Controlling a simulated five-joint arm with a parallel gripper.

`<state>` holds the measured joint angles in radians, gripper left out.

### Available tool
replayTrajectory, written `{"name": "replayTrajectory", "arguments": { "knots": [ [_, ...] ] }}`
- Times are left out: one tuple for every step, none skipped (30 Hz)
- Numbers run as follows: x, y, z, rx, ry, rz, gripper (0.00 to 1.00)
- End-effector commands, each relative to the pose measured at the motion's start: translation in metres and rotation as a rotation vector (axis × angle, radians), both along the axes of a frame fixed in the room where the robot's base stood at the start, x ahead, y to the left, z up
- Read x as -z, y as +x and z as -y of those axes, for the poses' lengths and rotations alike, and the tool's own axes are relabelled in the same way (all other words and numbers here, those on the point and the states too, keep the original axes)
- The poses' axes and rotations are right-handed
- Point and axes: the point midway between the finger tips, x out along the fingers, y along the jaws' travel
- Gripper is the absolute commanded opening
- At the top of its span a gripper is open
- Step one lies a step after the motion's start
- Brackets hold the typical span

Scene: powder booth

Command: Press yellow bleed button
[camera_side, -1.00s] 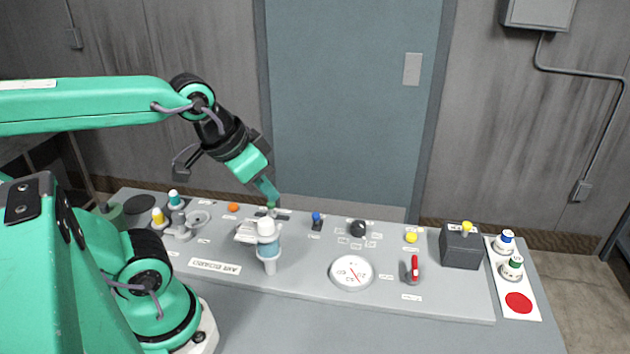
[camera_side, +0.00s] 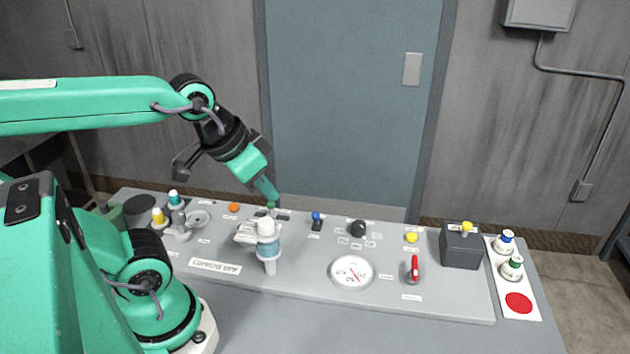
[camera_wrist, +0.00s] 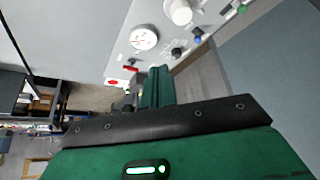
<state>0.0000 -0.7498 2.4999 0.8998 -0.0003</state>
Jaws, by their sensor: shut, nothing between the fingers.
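A round yellow button (camera_side: 411,238) sits on the grey panel (camera_side: 310,282), right of centre, in the side view. I cannot make it out in the wrist view, where my gripper covers part of the panel. My gripper (camera_side: 272,199) is shut and empty. It points down over the back of the panel, well to the left of the yellow button, near a small green-topped control (camera_side: 271,206). I cannot tell if it touches that control. In the wrist view my closed fingers (camera_wrist: 158,86) lie in the middle.
A white and blue valve (camera_side: 268,245) stands up below my gripper. A blue-topped switch (camera_side: 316,220) and a black knob (camera_side: 358,229) stand between gripper and button. Near the button are a gauge (camera_side: 351,272), a red lever (camera_side: 414,267) and a dark box (camera_side: 461,248) with a yellow-topped toggle (camera_side: 467,228).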

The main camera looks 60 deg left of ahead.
Motion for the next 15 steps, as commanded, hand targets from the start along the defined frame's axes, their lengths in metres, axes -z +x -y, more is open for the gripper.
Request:
{"name": "replayTrajectory", "arguments": {
  "knots": [
    [0.0,0.001,0.0,-0.001,0.0,0.0,0.0],
    [0.0,0.001,0.0,-0.002,-0.001,0.001,0.0],
    [0.0,0.002,0.0,-0.004,-0.002,0.002,0.0],
    [-0.001,0.003,0.0,-0.006,-0.004,0.002,0.0],
    [-0.001,0.005,0.0,-0.008,-0.006,0.003,0.0],
    [-0.001,0.007,0.001,-0.013,-0.008,0.005,0.0],
    [-0.002,0.01,0.001,-0.016,-0.011,0.007,0.0],
    [-0.002,0.012,0.001,-0.02,-0.013,0.009,0.0],
    [-0.002,0.016,0.001,-0.027,-0.018,0.012,0.0],
    [-0.002,0.019,0.001,-0.033,-0.021,0.013,0.0],
    [-0.003,0.023,0.002,-0.04,-0.026,0.017,0.0],
    [-0.004,0.028,0.002,-0.048,-0.031,0.021,0.0],
    [-0.004,0.033,0.003,-0.056,-0.037,0.025,0.0],
    [-0.004,0.038,0.003,-0.064,-0.042,0.03,0.0],
    [-0.005,0.044,0.003,-0.076,-0.05,0.034,0.0]
  ]
}}
